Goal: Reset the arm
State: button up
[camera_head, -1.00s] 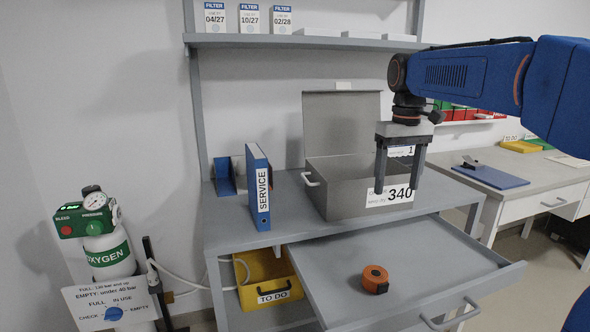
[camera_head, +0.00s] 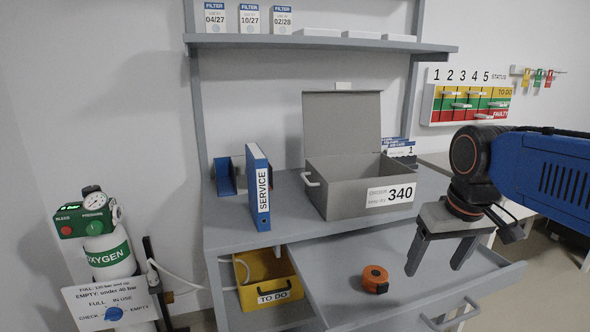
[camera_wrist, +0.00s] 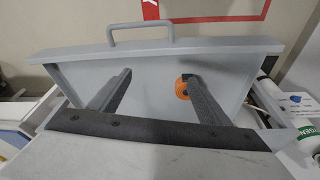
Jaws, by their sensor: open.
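My gripper (camera_head: 437,262) is open and empty in the head view, at the right, over the right part of the open drawer (camera_head: 345,262). Its two fingers point down and are apart. In the wrist view, my gripper (camera_wrist: 160,85) shows its two dark fingers spread above the drawer floor. An orange tape measure (camera_head: 375,279) lies in the drawer, left of my gripper. It also shows in the wrist view (camera_wrist: 182,88), partly behind the right finger.
A grey box marked 340 (camera_head: 360,195) stands with its lid open on the bench, beside a blue SERVICE binder (camera_head: 259,188). A yellow TO DO bin (camera_head: 266,282) sits below. An oxygen cylinder (camera_head: 108,255) stands left. A status board (camera_head: 470,97) hangs at right.

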jog(key=s+f+m+t, duration=0.1)
jog(key=s+f, duration=0.9)
jog(key=shift+d+f+t, duration=0.4)
jog(key=shift+d, duration=0.05)
jog(key=shift+s, duration=0.1)
